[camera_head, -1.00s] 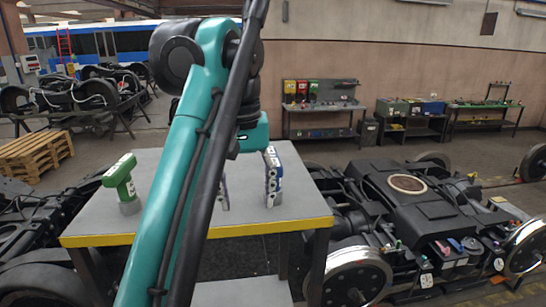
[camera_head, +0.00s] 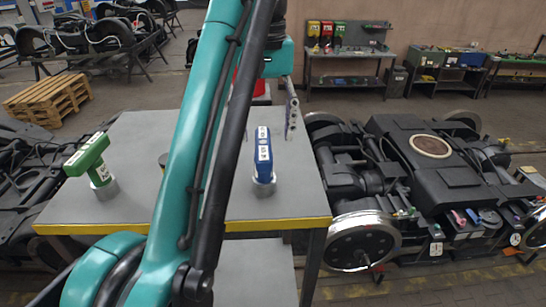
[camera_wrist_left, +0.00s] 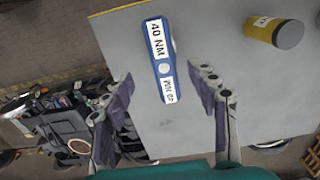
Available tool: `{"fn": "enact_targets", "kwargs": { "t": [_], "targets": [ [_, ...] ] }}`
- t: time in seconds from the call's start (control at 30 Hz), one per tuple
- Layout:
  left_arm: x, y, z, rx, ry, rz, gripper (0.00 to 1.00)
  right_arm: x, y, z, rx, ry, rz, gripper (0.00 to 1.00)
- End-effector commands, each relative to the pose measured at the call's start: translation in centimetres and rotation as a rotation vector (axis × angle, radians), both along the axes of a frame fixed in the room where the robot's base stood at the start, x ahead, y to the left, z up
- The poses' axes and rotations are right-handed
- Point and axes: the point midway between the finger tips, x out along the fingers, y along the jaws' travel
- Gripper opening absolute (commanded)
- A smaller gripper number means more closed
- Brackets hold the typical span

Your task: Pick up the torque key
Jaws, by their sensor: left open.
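A blue torque key (camera_head: 263,158) stands upright on a round grey base on the grey table (camera_head: 130,205), right of my left arm in the head view. In the left wrist view the blue key (camera_wrist_left: 159,60) lies between the finger lines, with a "40 NM" label. A green key (camera_head: 92,162) stands at the table's left. A yellow cylinder-like thing (camera_wrist_left: 273,32) shows in the wrist view. My left gripper (camera_wrist_left: 160,80) is open and empty, its fingers on either side of the blue key in the picture. In the head view one finger shows behind the key; the arm hides the other. My right gripper is not in view.
The table has a yellow front edge (camera_head: 270,225). A dark bogie (camera_head: 400,170) stands close to its right, another at its left. A red thing (camera_head: 259,86) shows behind my arm. My left arm crosses the table's middle and hides part of it.

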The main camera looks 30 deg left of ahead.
Motion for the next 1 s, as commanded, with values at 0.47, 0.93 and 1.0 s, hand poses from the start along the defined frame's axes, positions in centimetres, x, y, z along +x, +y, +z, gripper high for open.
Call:
{"fn": "enact_targets", "kwargs": {
  "t": [0.47, 0.93, 1.0],
  "targets": [
    [0.3, 0.3, -5.2, 0.0, 0.0, 0.0, 0.59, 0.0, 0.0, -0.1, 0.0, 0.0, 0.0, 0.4],
    [0.3, 0.3, -6.5, 0.0, 0.0, 0.0, 0.35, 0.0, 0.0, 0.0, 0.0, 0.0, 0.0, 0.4],
    [0.3, 0.3, -6.5, 0.0, 0.0, 0.0, 0.16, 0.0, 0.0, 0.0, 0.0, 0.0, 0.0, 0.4]
  ]
}}
